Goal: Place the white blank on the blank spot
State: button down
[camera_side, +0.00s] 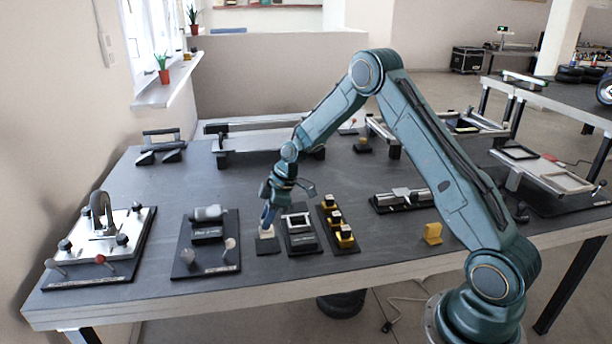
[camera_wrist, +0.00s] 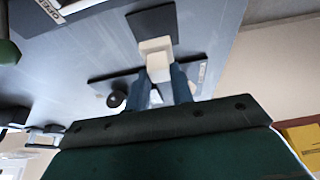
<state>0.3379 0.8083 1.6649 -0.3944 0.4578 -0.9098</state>
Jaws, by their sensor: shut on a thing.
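The white blank (camera_wrist: 155,46) is a pale block between the two blue fingers of my gripper (camera_wrist: 161,78) in the wrist view. My gripper is shut on it. In the side view my gripper (camera_side: 268,216) points down, with the white blank (camera_side: 266,232) at its tips. A plain black square pad (camera_side: 268,248), which looks like the blank spot, lies right under and in front of the blank. The pad also shows in the wrist view (camera_wrist: 153,22), partly overlapped by the blank. I cannot tell whether the blank touches it.
A black fixture with a white-framed opening (camera_side: 300,240) stands close right of the pad, then a rack of yellow-and-black pieces (camera_side: 338,228). A black board with a grey cylinder (camera_side: 208,213) is to the left. A yellow block (camera_side: 432,233) stands further right.

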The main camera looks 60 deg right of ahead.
jog(key=shift+f, duration=1.9)
jog(key=c, duration=1.2)
grip_release()
jog(key=shift+f, duration=0.1)
jog(key=v, duration=1.2)
jog(key=shift+r, duration=0.25)
